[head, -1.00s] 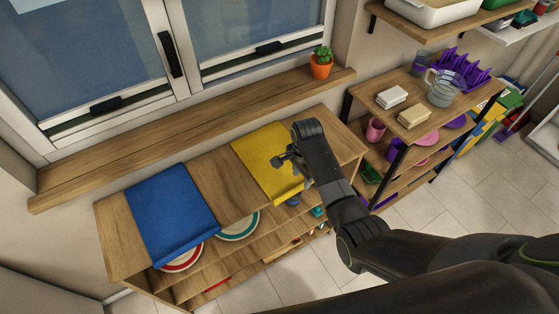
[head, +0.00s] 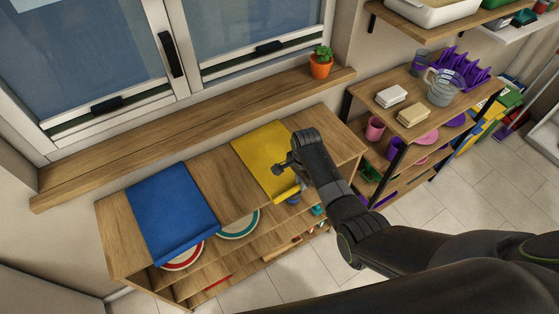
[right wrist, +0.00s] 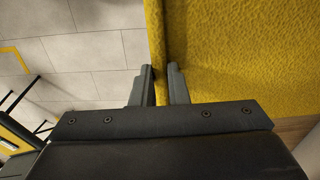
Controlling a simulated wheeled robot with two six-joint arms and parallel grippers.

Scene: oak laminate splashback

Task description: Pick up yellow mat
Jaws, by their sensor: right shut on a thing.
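The yellow mat (head: 262,155) lies on the right part of the wooden shelf top in the head view, its front edge hanging over the front. My right gripper (head: 281,171) is over the mat's right side, and the arm hides part of the mat. In the right wrist view the yellow mat (right wrist: 240,50) fills the right side. There the fingers of my right gripper (right wrist: 160,85) are shut on a fold at the mat's edge, one finger on each side. My left gripper is not in view.
A blue mat (head: 170,210) lies on the left of the shelf top (head: 212,180). Plates (head: 240,225) sit on the shelf below. A potted plant (head: 321,62) stands on the window ledge (head: 200,115). A rack with dishes (head: 430,100) stands to the right.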

